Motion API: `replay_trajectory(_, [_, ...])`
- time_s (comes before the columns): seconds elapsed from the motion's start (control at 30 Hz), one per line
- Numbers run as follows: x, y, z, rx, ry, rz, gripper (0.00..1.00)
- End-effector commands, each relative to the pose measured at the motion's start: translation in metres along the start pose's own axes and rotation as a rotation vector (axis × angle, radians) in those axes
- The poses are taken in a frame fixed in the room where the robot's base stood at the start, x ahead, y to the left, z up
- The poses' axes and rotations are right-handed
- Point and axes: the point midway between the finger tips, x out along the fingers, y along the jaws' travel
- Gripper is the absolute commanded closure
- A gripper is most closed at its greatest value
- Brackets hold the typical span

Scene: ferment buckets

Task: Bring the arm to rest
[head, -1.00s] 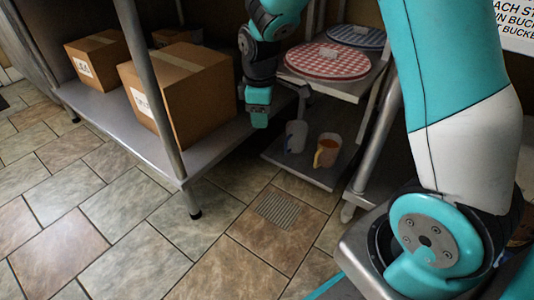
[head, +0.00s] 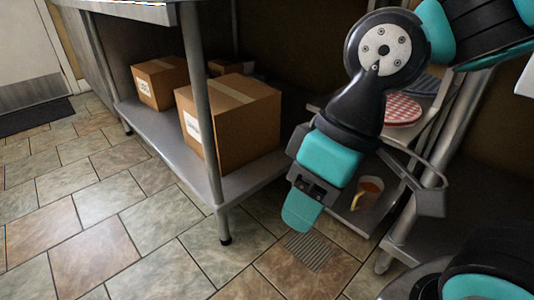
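My gripper (head: 300,212) hangs from my bent arm right of the middle of the head view, in front of the steel shelf unit and cart. Its teal tip points down, above the tiled floor. The fingers line up in this view, so I cannot tell whether they are open or shut. I see no object at the tip. My arm hides part of the cart and the shelf's right end.
Cardboard boxes (head: 245,125) stand on the low steel shelf (head: 150,137). Red checked cloth covers (head: 402,109) lie on the cart at right. An orange-filled mug (head: 367,190) stands on its lower shelf. A floor grate (head: 308,250) lies below my gripper.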

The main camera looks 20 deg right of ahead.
Motion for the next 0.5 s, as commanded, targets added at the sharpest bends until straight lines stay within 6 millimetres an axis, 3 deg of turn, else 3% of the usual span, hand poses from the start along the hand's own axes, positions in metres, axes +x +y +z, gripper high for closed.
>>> replay_trajectory(0.17, [-0.041,-0.013,-0.009,0.0,0.001,0.001,0.61])
replay_trajectory(0.5, [-0.164,-0.051,-0.037,-0.001,0.001,0.001,0.61])
